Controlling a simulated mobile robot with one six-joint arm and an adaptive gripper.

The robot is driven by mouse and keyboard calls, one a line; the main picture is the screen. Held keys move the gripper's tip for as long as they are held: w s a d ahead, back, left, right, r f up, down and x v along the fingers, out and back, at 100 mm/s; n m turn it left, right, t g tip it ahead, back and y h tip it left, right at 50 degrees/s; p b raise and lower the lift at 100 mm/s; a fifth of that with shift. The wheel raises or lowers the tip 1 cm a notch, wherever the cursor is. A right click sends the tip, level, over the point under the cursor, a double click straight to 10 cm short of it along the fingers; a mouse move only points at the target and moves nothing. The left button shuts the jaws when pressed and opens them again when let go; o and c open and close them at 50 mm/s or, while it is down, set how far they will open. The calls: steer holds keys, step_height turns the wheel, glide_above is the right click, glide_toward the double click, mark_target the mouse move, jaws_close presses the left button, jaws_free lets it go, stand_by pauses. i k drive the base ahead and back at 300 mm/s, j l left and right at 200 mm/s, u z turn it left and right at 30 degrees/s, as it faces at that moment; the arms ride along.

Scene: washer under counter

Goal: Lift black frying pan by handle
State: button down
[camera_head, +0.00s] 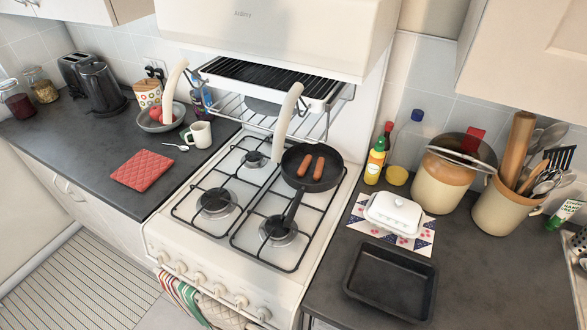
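The black frying pan (327,181) sits on the hob, on the grate over the back right burner. Its handle (293,211) points toward the front of the cooker, over the front right burner. Two sausages (311,168) lie side by side in the pan. My gripper is not in view.
A grill rack with two cream handles (287,112) juts out above the back of the hob. A dark baking tray (391,280) and white butter dish (393,213) are on the right counter. A red mat (142,170) lies left. The left burners are empty.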

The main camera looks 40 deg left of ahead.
mark_target(292, 159)
steer(key=j+u, duration=0.15)
steer(key=u, duration=1.25)
steer(key=i+j+z, duration=0.15)
steer(key=j+z, duration=0.35)
steer(key=j, duration=0.35)
steer(key=j+z, duration=0.5)
steer(key=j, duration=0.4)
